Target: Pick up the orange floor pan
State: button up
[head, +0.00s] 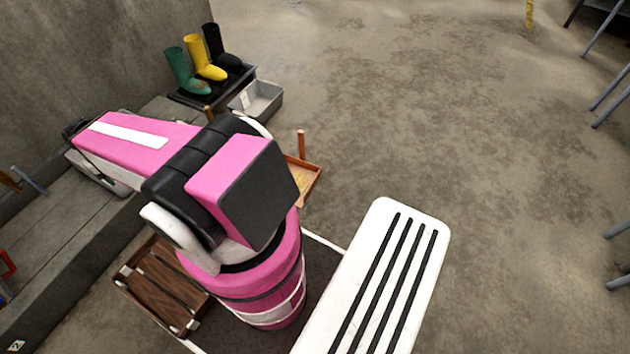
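The orange floor pan (310,171) lies on the concrete floor just right of my pink arm in the head view. It is shallow, with an upright orange-brown handle at its far side and some yellowish matter inside. My arm covers its left part. My gripper is not visible; the arm links hide that area, so I cannot see its fingers or how near they are to the pan.
Green (186,73), yellow (204,60) and black boots (220,50) stand on a dark tray at the back left. A grey bin (263,103) is beside them. A wooden slatted piece (160,285) is at lower left. Open floor lies right of the pan.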

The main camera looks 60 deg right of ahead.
aim_at(306, 175)
jog(key=z, duration=2.25)
jog(key=l+u, duration=0.1)
jog(key=u, duration=3.4)
jog(key=z, duration=3.5)
jog(key=j, duration=0.1)
